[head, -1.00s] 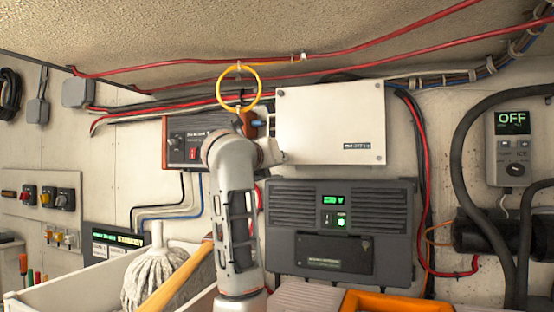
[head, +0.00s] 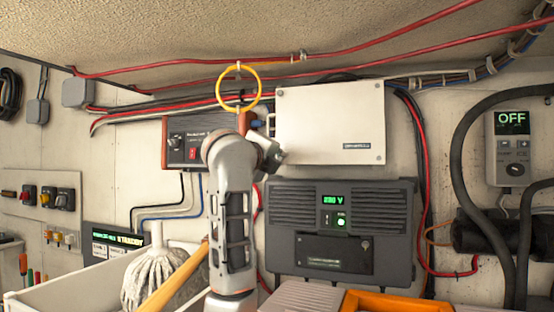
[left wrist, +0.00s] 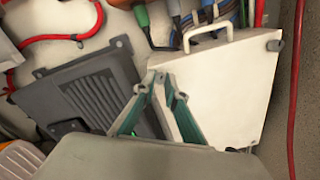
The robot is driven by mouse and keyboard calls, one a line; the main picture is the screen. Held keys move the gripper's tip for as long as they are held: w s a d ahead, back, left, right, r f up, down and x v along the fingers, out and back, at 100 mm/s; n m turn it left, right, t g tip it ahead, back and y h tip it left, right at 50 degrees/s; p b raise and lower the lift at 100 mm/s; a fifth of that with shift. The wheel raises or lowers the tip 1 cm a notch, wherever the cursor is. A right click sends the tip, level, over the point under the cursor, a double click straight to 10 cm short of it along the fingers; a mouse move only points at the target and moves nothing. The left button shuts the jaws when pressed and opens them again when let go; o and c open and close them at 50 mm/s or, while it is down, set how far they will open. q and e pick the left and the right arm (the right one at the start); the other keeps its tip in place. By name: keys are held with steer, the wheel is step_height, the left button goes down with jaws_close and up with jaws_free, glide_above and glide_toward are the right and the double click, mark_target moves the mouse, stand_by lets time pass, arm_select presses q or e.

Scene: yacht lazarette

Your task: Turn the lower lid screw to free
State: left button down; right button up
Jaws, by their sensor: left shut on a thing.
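The white box (head: 325,120) with a flat lid is mounted on the wall. Small screws show at its upper left (head: 281,92), upper right (head: 377,89) and lower right corners. My left gripper (head: 278,157) is at the lid's lower left corner and covers the lower lid screw there. In the left wrist view, its green-lined fingers (left wrist: 157,80) converge at the near corner of the white box (left wrist: 225,85). They are shut on the screw, which is mostly hidden between the tips. A raised screw (left wrist: 276,45) shows at another corner. My right gripper is not in view.
A dark grey unit (head: 340,232) with a green display is just below the box. A black-and-orange device (head: 186,142) is behind my arm at the left. A yellow ring (head: 239,88) hangs above my wrist. A mop (head: 152,280) and orange tray (head: 400,302) are below.

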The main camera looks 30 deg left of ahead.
arm_select(q)
steer(key=n, duration=0.4)
steer(key=shift+n, duration=0.3)
steer(key=n, duration=0.3)
steer(key=shift+n, duration=0.8)
steer(key=c, duration=2)
jaws_free()
steer(key=shift+c, duration=0.2)
